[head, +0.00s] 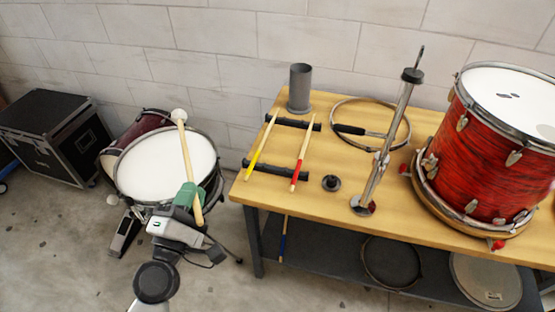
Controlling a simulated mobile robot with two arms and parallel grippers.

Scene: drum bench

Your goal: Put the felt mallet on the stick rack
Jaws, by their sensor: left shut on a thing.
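The felt mallet (186,150) has a pale wooden handle and a round whitish head at its upper end. My left gripper (188,196), with green fingers, is shut on the lower part of its handle. It holds the mallet in front of the white-topped drum at the left, with the head pointing away. The stick rack is two black bars, a rear bar (291,121) and a front bar (290,174), on the wooden bench to the right. A yellow-marked stick (262,145) and a red-marked stick (302,152) lie across both bars. My right gripper is out of view.
The bench (325,215) also bears a grey cylinder (300,88), a metal hoop (408,128), an upright metal stand (383,160) and a big red drum (495,145). The white-topped drum (165,165) stands left of the bench. A black case (50,140) is at far left.

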